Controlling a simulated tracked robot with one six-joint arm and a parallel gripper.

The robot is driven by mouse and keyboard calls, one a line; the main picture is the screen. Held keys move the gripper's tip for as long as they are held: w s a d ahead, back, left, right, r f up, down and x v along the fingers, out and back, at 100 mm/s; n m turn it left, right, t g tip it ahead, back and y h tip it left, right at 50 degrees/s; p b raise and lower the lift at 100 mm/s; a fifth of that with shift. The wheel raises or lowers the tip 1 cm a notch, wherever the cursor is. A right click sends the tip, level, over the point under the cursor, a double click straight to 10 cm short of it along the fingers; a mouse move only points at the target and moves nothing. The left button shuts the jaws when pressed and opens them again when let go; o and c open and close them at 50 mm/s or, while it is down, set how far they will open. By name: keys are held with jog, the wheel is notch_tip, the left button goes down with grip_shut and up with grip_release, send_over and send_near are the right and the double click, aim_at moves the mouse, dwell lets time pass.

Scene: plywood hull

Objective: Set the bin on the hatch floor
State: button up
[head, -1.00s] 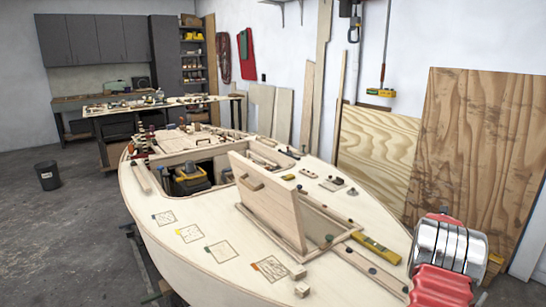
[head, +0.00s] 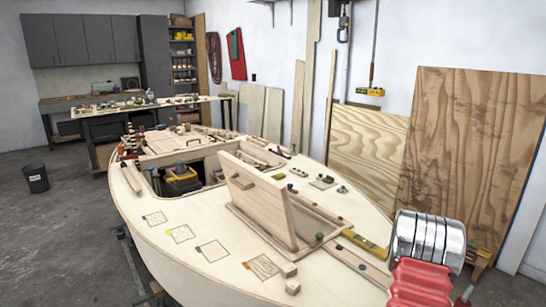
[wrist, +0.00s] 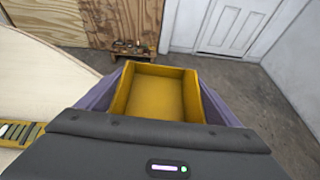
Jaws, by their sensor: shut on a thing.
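The yellow bin (wrist: 158,97), an open-topped box with an empty inside, is held upright in the wrist view. The purple fingers of my gripper (wrist: 163,84) press on its left and right sides; the near wall is hidden by the dark gripper body. The bin is out over the concrete floor, right of the hull edge. In the head view an open hatch (head: 211,168) is cut in the plywood deck. Its floor is mostly hidden by the rim and by a yellow and black item (head: 181,182) inside. The bin and gripper do not show in the head view.
A wooden panel (head: 262,200) stands tilted up from the deck right of the hatch. A yellow level (head: 366,244), small blocks (head: 291,280) and several knobs lie on deck. Plywood sheets (head: 470,165) lean on the wall.

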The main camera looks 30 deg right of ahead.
jog(key=w+a+n+t, duration=0.1)
jog(key=w+a, duration=0.2)
jog(key=a, duration=0.3)
jog(key=w+a+t, duration=0.1)
jog(key=w+a, duration=0.2)
jog(key=a, duration=0.3)
jog(key=w+a+n+t, duration=0.1)
jog(key=w+a, duration=0.3)
jog(key=a, duration=0.2)
jog(key=shift+a+f+n, duration=0.2)
jog(key=shift+a+n, duration=0.1)
jog(key=w+a+r+n+t+y, duration=0.2)
jog(key=a+n+t+y, duration=0.1)
jog(key=a, duration=1.5)
jog(key=w+a+r+n+t+y, duration=0.2)
jog(key=w+a+n+y, duration=0.1)
jog(key=a, duration=1.6)
jog(key=w+a+r+n+t+y, duration=0.2)
jog(key=a+n, duration=0.3)
jog(key=a, duration=1.3)
jog(key=shift+w+a+r+t+y, duration=0.2)
jog(key=shift+w+a+t+y, duration=0.15)
jog(key=shift+t+y, duration=0.4)
jog(key=d, duration=0.7)
jog(key=shift+s, duration=0.1)
